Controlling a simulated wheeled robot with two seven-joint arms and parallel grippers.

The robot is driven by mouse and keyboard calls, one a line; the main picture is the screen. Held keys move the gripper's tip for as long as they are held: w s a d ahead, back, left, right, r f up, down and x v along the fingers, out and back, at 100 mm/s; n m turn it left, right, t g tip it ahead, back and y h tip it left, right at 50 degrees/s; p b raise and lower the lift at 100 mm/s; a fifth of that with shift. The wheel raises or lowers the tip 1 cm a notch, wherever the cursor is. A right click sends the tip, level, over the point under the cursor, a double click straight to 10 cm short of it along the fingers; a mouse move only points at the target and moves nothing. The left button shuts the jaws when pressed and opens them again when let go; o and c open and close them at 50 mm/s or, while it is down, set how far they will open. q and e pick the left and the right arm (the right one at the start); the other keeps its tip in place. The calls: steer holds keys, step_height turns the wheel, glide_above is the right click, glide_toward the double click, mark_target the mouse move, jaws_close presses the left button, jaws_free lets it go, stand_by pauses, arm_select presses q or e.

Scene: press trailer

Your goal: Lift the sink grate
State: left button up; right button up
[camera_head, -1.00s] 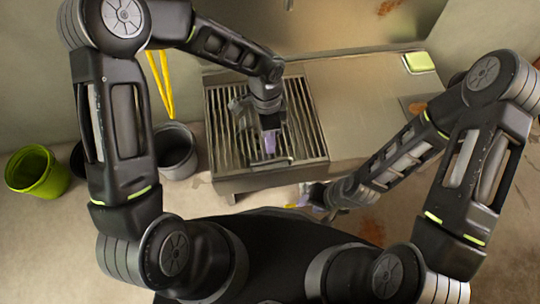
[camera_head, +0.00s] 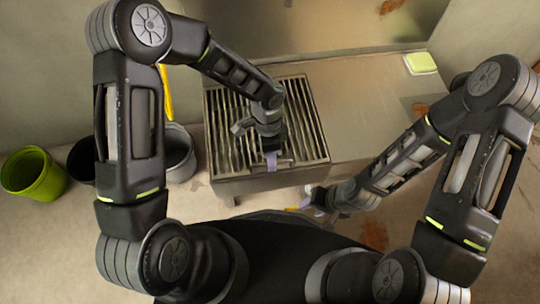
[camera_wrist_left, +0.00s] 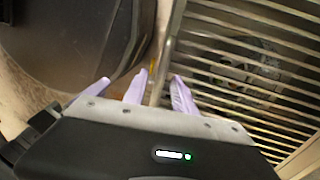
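The sink grate (camera_head: 222,130), with its parallel metal bars, lies over the sink at the left end of the steel counter. In the left wrist view, the grate (camera_wrist_left: 235,50) fills the upper right. My left gripper (camera_head: 271,161) points down at the grate's front edge. In the left wrist view, my left gripper's pale purple fingers (camera_wrist_left: 160,84) are apart, with a metal bar along the grate's edge running between them. I cannot tell whether they touch it. My right gripper (camera_head: 312,198) is low in front of the counter, apart from the grate; its opening is unclear.
A green bucket (camera_head: 34,175) and a grey bucket (camera_head: 181,155) stand on the floor at the left. A yellow-green sponge-like block (camera_head: 420,62) sits at the counter's back right. The counter top (camera_head: 350,95) beside the grate is mostly clear.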

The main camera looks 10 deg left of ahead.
arm_select(q)
jaws_close()
stand_by(1.3)
